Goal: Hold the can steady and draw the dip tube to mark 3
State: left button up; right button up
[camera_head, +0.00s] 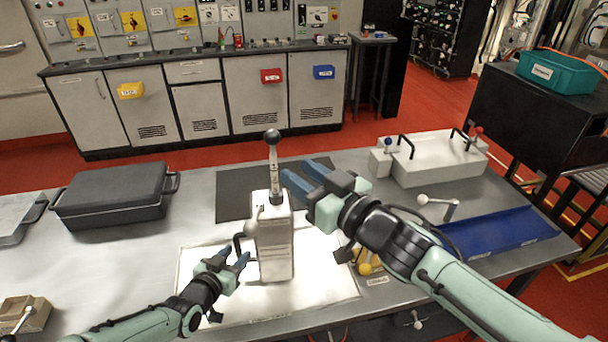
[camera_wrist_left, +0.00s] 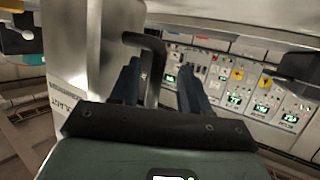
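The can (camera_head: 274,245) is a pale, tall box standing upright on a white mat, with a black bent handle (camera_head: 239,243) on its left side. The dip tube (camera_head: 273,172) rises upright from its top and ends in a dark ball knob (camera_head: 271,137). Marks on the tube are too small to read. My left gripper (camera_head: 236,256) is at the handle; in the left wrist view the handle (camera_wrist_left: 153,62) shows between its two spread fingers, with gaps visible. My right gripper (camera_head: 298,170) is open and empty, just right of the tube, its fingers pointing toward the upper left.
A dark lidded case (camera_head: 115,193) stands at left on the table. A white box with black handles (camera_head: 435,160) is at the back right, a blue tray (camera_head: 495,235) at the right. A yellow-knobbed item (camera_head: 367,268) lies below my right wrist. A dark mat (camera_head: 235,195) lies behind the can.

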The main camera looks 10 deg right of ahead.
pick_arm(q)
jog(key=shift+r, duration=0.3)
